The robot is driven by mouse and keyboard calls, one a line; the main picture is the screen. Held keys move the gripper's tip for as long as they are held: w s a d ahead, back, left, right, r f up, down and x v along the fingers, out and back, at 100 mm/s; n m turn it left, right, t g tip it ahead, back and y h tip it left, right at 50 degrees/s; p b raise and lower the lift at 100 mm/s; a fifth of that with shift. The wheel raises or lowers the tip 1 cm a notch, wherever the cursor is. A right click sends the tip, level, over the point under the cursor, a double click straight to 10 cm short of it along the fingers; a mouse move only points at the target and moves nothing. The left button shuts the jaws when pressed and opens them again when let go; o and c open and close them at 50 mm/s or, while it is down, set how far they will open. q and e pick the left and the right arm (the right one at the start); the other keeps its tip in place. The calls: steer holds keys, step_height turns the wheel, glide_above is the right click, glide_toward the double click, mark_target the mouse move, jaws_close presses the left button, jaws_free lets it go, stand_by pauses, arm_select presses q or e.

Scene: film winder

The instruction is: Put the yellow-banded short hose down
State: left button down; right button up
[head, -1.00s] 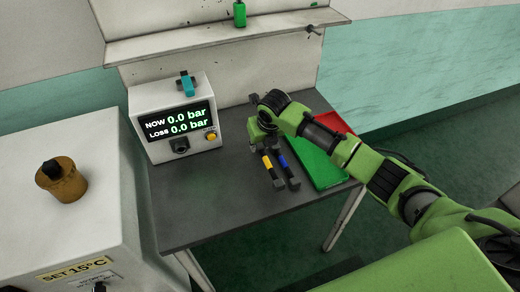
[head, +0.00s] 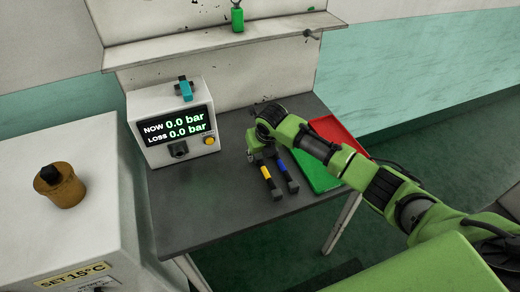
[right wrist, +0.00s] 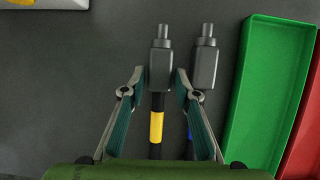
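The yellow-banded short hose (head: 267,173) lies on the dark grey table, with a dark block-shaped end fitting. In the right wrist view the yellow-banded hose (right wrist: 157,126) runs between the fingers of my right gripper (right wrist: 160,76). The fingers stand apart with a small gap on each side of its fitting, so the gripper looks open around it. In the head view my right gripper (head: 261,154) is low over the hose's far end. A blue-banded hose (head: 283,167) lies parallel, close on the right; its fitting (right wrist: 203,67) is just outside the right finger. My left gripper is not in view.
A green tray (head: 318,176) and a red tray (head: 341,132) lie right of the hoses. A pressure tester (head: 174,123) reading 0.0 bar stands at the table's back left. The table (head: 212,190) is clear in front. A white cabinet (head: 75,225) stands left.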

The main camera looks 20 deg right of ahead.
mark_target(263, 167)
steer(key=v, duration=1.1)
steer(key=shift+s+r+b, duration=0.2)
steer(key=shift+r+b, duration=0.15)
